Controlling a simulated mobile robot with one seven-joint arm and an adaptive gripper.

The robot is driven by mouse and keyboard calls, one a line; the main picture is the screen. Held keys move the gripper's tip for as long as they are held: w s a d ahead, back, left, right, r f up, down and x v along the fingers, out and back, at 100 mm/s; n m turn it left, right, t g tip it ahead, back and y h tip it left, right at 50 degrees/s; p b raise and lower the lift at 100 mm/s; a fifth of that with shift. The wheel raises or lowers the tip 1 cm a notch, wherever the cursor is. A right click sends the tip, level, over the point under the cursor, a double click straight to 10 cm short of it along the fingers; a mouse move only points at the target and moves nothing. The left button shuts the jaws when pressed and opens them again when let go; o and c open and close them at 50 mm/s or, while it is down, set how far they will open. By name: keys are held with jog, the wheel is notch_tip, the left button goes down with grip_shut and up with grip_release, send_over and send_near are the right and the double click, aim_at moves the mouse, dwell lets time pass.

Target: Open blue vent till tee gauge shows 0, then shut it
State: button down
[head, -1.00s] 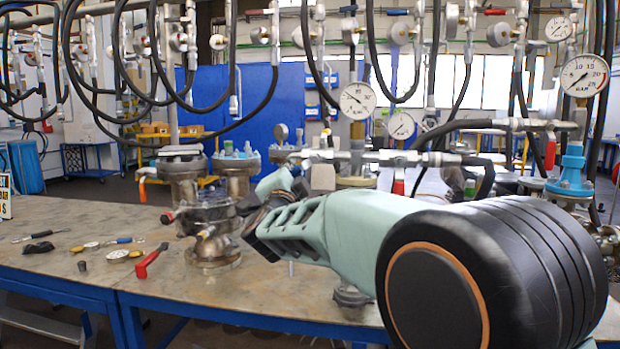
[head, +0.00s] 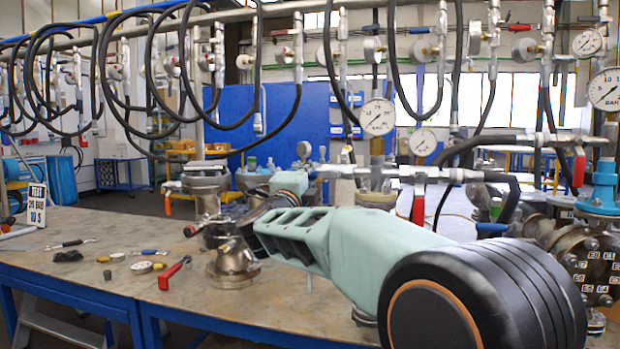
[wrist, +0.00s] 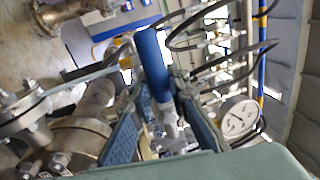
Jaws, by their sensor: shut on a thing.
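In the wrist view my gripper (wrist: 158,95) has its two blue-padded fingers closed about a blue handle (wrist: 152,55), which joins a pale metal stem below. I take this handle to be the blue vent's. In the head view my arm reaches left over the bench, and the fingers and blue handle are hidden or too small to tell. A round white gauge (head: 378,117) stands on a brass fitting above the horizontal pipework. A gauge also shows in the wrist view (wrist: 237,118). I cannot tell which one is the tee gauge, and the needle readings are too small to be sure of.
A bench (head: 95,265) carries flanged vessels, with a flanged valve (head: 232,262) beside my arm. A red-handled tool (head: 174,273) and small parts lie at its left. Black hoses and gauges hang above. A red lever (head: 418,203) hangs under the pipework.

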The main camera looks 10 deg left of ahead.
jog(key=shift+r, duration=0.2)
jog(key=c, duration=1.8)
grip_release()
jog(key=shift+f, duration=0.1)
jog(key=s, duration=0.4)
jog(key=s+f, duration=0.1)
jog(key=s, duration=0.2)
jog(key=s+f, duration=0.1)
jog(key=s, duration=0.3)
jog(key=shift+s+a+f, duration=0.15)
jog(key=shift+s+f, duration=0.05)
jog(key=shift+s, duration=0.15)
